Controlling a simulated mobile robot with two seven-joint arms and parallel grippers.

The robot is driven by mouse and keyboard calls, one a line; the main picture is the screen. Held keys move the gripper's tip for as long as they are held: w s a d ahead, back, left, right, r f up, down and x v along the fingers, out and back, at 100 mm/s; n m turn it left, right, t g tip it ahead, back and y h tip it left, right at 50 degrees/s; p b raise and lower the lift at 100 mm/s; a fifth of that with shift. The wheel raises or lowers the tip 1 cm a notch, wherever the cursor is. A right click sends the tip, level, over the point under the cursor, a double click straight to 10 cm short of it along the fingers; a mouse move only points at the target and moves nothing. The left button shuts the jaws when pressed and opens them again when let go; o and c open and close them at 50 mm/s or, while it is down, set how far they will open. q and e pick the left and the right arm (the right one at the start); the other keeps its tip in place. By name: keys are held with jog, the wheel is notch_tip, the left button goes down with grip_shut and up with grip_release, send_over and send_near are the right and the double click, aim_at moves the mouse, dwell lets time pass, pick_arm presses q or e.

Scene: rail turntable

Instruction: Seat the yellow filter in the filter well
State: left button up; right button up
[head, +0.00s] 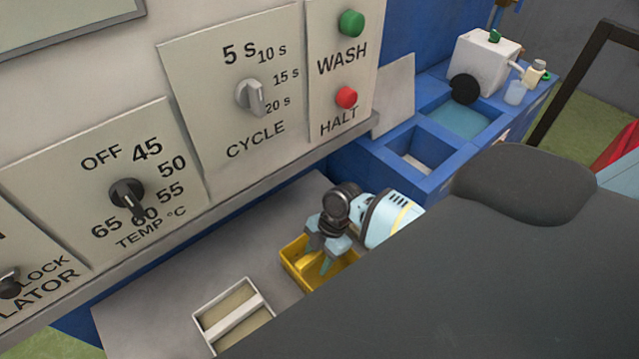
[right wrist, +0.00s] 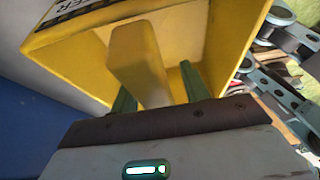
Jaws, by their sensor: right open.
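The yellow filter (head: 296,266) is an open box lying on the grey shelf below the control panel. In the right wrist view the filter (right wrist: 215,40) fills the upper middle, with a thick yellow handle bar (right wrist: 138,62) across it and part of a dark label. My right gripper (head: 326,262) is over and partly inside the box. Its green fingers (right wrist: 160,92) are open, one on each side of the handle bar, with visible gaps. No opening is marked clearly as the filter well; a rectangular opening (head: 388,152) is in the blue housing. My left gripper is not in view.
A white-framed tray (head: 202,325) with a crossbar lies on the shelf left of the filter. The control panel (head: 225,130) with knobs and buttons rises behind. A teal basin (head: 462,118) and a white container (head: 478,58) are at the upper right. My dark arm covers the lower right.

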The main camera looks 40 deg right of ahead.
grip_shut()
jog(key=shift+r, duration=0.15)
dwell(0.4)
jog(key=shift+w+r, duration=0.1)
jog(key=shift+r, duration=0.5)
notch_tip(320, 180, up, 3)
jog(key=shift+f, duration=0.15)
jog(key=s+a, duration=0.3)
jog(key=s, duration=0.4)
jog(key=s+a+r, duration=0.1)
jog(key=s+a, duration=0.2)
jog(key=s, duration=0.5)
jog(key=shift+r+p, duration=0.2)
jog(key=shift+p, duration=0.1)
